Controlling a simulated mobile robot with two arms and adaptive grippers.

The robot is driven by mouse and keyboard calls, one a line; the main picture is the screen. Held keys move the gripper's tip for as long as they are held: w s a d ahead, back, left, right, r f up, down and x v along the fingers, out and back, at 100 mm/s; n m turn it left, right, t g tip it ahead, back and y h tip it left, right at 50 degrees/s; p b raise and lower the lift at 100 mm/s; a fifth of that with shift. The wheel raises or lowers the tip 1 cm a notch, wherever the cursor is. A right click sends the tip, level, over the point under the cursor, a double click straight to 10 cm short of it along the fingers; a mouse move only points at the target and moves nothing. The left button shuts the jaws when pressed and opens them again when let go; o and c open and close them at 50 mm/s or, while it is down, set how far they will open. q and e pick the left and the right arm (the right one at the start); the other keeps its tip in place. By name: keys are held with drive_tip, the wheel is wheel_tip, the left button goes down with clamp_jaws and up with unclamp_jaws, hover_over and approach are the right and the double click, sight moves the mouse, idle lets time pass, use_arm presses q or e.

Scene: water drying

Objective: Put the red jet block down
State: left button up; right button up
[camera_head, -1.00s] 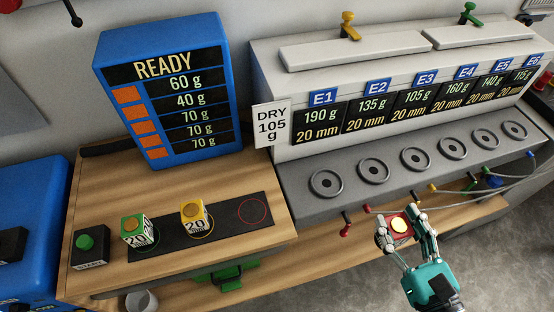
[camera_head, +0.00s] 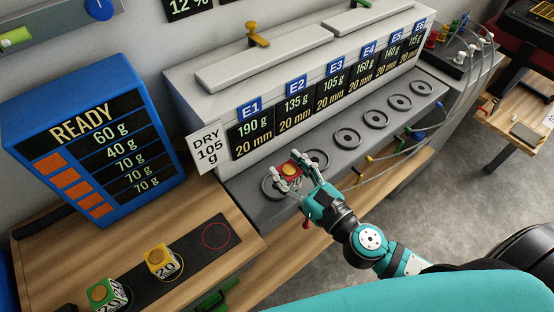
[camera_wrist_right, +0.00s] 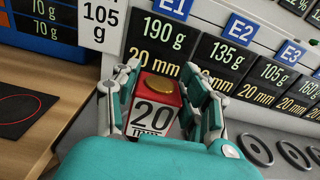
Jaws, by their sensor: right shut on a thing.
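The red jet block (camera_head: 290,170) has a round yellow disc on top; its face reads 20 in the right wrist view (camera_wrist_right: 155,105). My right gripper (camera_head: 298,176) is shut on it, with a finger on each side. In the head view the block appears over the grey ledge, around the E1 and E2 ring seats; whether it touches the ledge I cannot tell. The empty red circle (camera_head: 216,236) is on the black strip at the left. My left gripper is not in view.
The yellow block (camera_head: 160,262) and the green block (camera_head: 108,294) sit on the black strip (camera_head: 195,250). A blue READY board (camera_head: 90,150) stands behind. Ring seats E3 (camera_head: 347,138) and onward are empty. Hoses run at the ledge's right.

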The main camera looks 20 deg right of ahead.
drive_tip(key=x, duration=0.4)
drive_tip(key=shift+a+f+p, duration=0.1)
drive_tip(key=shift+f+p, duration=0.05)
drive_tip(key=shift+p, duration=0.2)
drive_tip(key=shift+f+b, duration=1.15)
drive_tip(key=shift+f, duration=0.65)
drive_tip(key=shift+f, duration=0.15)
drive_tip(key=o, duration=1.3)
drive_tip(key=shift+c, duration=0.2)
